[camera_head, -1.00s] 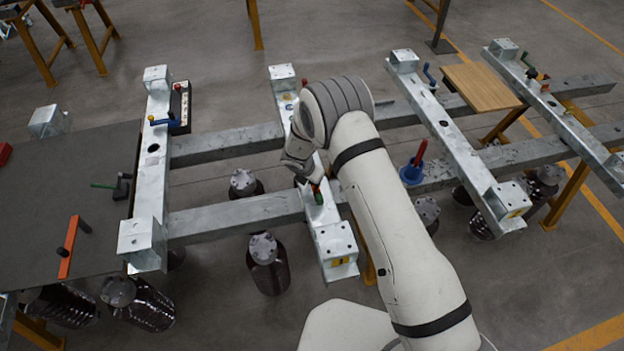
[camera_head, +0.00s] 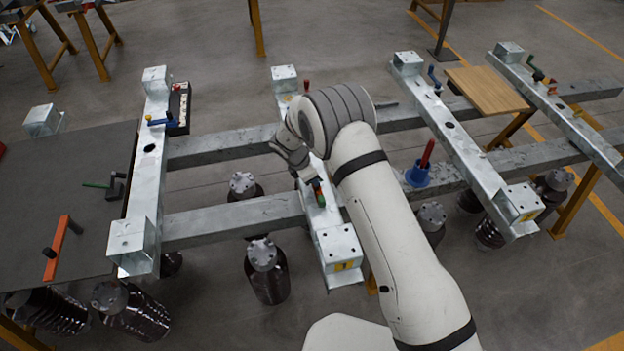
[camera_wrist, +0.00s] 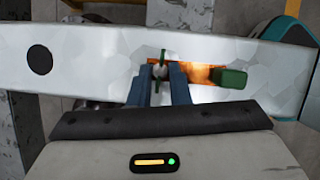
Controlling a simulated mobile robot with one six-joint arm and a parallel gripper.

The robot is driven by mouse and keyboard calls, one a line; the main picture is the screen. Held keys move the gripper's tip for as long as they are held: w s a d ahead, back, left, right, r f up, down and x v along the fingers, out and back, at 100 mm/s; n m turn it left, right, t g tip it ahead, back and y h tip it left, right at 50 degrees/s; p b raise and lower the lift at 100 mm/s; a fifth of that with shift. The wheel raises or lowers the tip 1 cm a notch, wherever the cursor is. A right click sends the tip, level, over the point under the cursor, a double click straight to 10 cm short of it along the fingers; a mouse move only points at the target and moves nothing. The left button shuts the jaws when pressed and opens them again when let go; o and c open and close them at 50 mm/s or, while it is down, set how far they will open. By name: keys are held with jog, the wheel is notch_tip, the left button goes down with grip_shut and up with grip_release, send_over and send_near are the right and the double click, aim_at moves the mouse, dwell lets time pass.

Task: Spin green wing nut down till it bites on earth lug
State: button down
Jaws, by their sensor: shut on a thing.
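The green wing nut (camera_wrist: 162,54) shows in the wrist view on a pale round stud, one wing above the stud and one below. The blue fingers of my gripper (camera_wrist: 162,74) are shut on it, one on each side. A bright copper-coloured plate (camera_wrist: 199,74), apparently the earth lug, lies under it on the galvanized beam (camera_wrist: 100,62). I cannot tell whether the nut touches the plate. In the head view my gripper is at the middle beam (camera_head: 328,218), largely hidden by my wrist, and the wing nut cannot be made out.
A dark green block (camera_wrist: 230,80) stands at the plate's right end, close to my right finger. A blue cup with a red handle (camera_head: 418,172) stands right of my arm. A dark panel with a red-orange bar (camera_head: 62,244) is at left.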

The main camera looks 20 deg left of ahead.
dwell(0.3)
jog(key=c, duration=1.4)
grip_release()
jog(key=shift+o, duration=0.2)
jog(key=b+v, duration=0.1)
jog(key=v, duration=0.7)
jog(key=shift+b, duration=0.35)
